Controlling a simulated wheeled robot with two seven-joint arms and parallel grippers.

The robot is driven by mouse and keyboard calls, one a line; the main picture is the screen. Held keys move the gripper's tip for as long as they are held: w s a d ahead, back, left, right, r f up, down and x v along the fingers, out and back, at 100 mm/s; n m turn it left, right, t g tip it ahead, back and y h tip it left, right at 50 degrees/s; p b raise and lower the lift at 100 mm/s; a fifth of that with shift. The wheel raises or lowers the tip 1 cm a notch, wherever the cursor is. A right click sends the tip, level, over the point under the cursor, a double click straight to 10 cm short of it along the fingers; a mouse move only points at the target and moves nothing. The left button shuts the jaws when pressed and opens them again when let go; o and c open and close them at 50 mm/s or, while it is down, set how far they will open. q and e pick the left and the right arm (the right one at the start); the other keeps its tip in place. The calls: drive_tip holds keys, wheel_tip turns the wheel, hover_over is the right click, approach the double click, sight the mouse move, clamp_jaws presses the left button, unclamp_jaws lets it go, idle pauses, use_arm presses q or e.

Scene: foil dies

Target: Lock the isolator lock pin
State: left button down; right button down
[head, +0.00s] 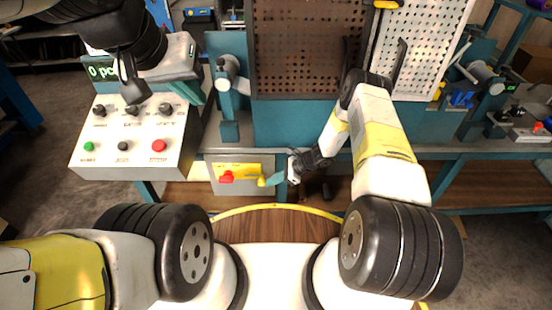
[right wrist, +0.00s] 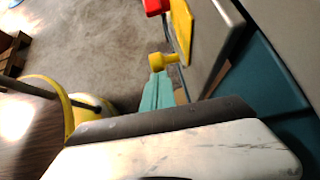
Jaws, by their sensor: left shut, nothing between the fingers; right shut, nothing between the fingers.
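The isolator is a light grey box (head: 240,189) low on the bench front, with a yellow plate (head: 247,168) and a red knob (head: 227,176). The yellow lock pin (head: 262,181) sticks out to the right of the red knob. In the right wrist view the pin (right wrist: 164,60) stands out from the yellow plate (right wrist: 181,30). My right gripper (head: 271,180) is shut and empty, its teal fingertips (right wrist: 158,74) at the pin's head; I cannot tell if they touch. My left gripper (head: 132,92) is dark, shut and empty above the control box.
A control box (head: 132,160) with knobs and coloured buttons stands at the left, below a small display (head: 101,72). The teal workbench (head: 300,128) with a brown pegboard (head: 300,45) is behind. A yellow curved rim (head: 275,207) lies in front of the isolator.

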sight(263, 181)
drive_tip(key=shift+a, duration=1.95)
drive_tip(key=d+r, duration=0.6)
drive_tip(key=d, duration=0.6)
drive_tip(key=shift+s, duration=0.3)
drive_tip(key=shift+f, duration=0.1)
